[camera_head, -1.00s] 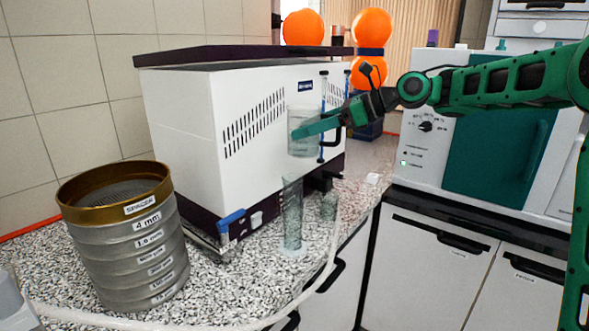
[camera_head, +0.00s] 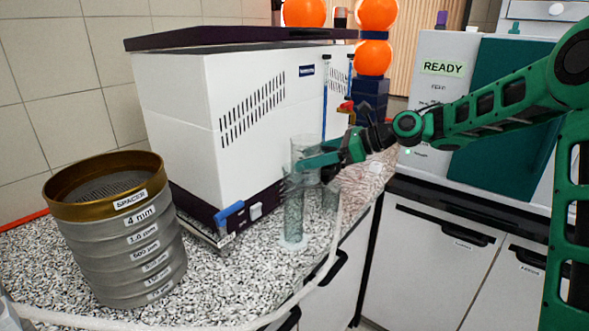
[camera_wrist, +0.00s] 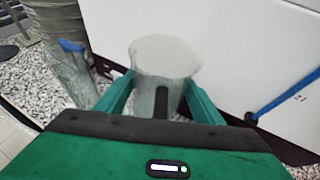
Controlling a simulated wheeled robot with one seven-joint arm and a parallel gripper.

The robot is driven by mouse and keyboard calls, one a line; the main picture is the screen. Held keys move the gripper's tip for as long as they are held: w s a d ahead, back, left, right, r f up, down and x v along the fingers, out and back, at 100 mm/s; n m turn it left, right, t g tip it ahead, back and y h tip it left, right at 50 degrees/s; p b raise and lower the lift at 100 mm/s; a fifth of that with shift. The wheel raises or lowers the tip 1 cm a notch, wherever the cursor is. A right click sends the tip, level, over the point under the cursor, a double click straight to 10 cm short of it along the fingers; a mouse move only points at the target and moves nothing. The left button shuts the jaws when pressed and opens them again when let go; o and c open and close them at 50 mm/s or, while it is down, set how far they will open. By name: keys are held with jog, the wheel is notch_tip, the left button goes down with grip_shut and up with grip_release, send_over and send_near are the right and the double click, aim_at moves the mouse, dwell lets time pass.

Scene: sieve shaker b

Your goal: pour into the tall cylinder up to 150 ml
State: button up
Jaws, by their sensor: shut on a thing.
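My gripper (camera_head: 318,160) is shut on a clear glass beaker (camera_head: 306,144), which looks about upright in the head view. In the wrist view the beaker (camera_wrist: 165,58) sits between both fingers, with a pale round surface showing; its liquid level cannot be read. The tall clear cylinder (camera_head: 292,222) stands on the speckled counter. In the head view the beaker's lower part overlaps the cylinder's top, so the gap between them is unclear. A tall clear glass shape, seemingly the cylinder (camera_wrist: 72,76), shows left of the beaker in the wrist view. The cylinder's graduations and fill are not readable.
The white machine (camera_head: 190,120) is close behind. A stack of sieves (camera_head: 128,245) stands at left.

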aim_at(311, 152)
jog(key=shift+s+a+r+n+t+p, duration=0.2)
jog(key=shift+s+r+n+t, duration=0.5)
jog(key=shift+s+n, duration=0.2)
jog(key=shift+s+a+r+n+t+p, duration=0.2)
jog(key=shift+s+r+n+t, duration=0.5)
jog(key=shift+n, duration=0.3)
jog(key=shift+n+t, duration=0.6)
jog(key=shift+n, duration=0.3)
jog(key=r, duration=0.2)
jog(key=s+r, duration=0.1)
jog(key=r, duration=0.1)
jog(key=shift+s+a+r, duration=0.2)
jog(key=shift+r, duration=0.05)
jog(key=shift+s+r+n+p, duration=0.25)
jog(key=shift+n+p, duration=0.15)
jog(key=shift+p, duration=0.2)
jog(key=shift+f+n+t+p, duration=0.4)
jog(key=shift+f+n+t, duration=0.2)
jog(key=shift+f, duration=0.4)
jog(key=shift+s+a+r+n+t+p, duration=0.15)
jog(key=shift+r+n+t+p, duration=0.45)
jog(key=shift+r+n+p, duration=0.4)
dwell(0.6)
jog(key=shift+s+r+n+y, duration=0.1)
jog(key=shift+s+n+y, duration=0.2)
jog(key=shift+n, duration=0.2)
dwell(0.8)
